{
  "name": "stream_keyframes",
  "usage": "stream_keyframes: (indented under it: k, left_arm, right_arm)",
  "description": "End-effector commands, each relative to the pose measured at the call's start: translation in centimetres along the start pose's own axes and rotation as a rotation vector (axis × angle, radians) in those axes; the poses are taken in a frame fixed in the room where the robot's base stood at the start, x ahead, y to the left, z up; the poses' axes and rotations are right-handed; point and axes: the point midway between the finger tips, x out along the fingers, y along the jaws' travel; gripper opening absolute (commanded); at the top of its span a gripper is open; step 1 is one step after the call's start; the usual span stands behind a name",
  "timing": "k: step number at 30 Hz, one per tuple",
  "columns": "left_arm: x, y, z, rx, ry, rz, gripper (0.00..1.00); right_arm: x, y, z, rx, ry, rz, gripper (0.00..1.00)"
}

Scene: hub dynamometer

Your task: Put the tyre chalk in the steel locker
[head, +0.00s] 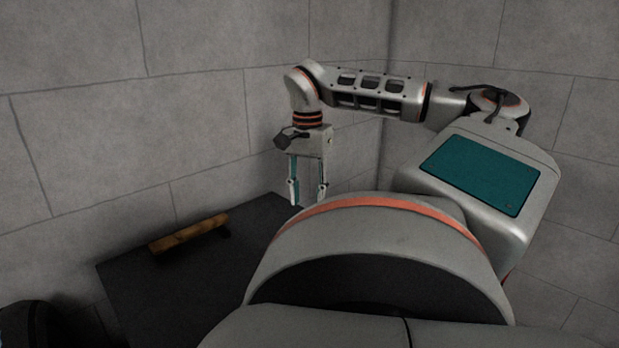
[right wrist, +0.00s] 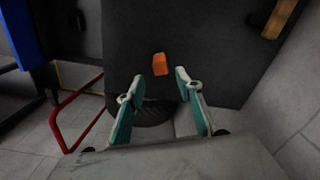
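A small orange block (right wrist: 160,64), which looks like the tyre chalk, lies on a dark flat top (right wrist: 200,45) in the right wrist view. It does not show in the head view. My right gripper (head: 308,198) points down with its fingers apart and nothing between them. In the right wrist view its open fingertips (right wrist: 160,82) appear just below the block in the picture, apart from it. My left gripper is not in view. I cannot clearly identify the steel locker; a dark upright unit (right wrist: 75,22) shows at the upper left of the right wrist view.
A wooden bar (head: 188,232) lies on the dark top (head: 140,285) in the head view. Grey block walls (head: 120,120) stand close behind. In the right wrist view a red tubular frame (right wrist: 76,112) and a blue part (right wrist: 25,32) are at left.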

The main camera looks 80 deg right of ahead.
Motion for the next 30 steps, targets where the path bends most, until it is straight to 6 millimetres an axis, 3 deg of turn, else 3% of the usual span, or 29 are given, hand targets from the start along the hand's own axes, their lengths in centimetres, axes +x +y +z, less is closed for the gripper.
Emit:
stream_keyframes:
  k: [3, 9, 30]
  left_arm:
    - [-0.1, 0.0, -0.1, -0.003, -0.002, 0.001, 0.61]
    - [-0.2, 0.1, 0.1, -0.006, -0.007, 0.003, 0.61]
    - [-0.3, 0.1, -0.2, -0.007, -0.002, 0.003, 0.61]
  right_arm:
    - [-1.9, 0.0, 0.0, 0.000, 0.001, 0.001, 0.35]
    - [-3.6, 0.0, 0.0, 0.000, 0.001, 0.000, 0.35]
    - [-3.9, 0.0, 0.0, -0.001, 0.000, -0.001, 0.35]
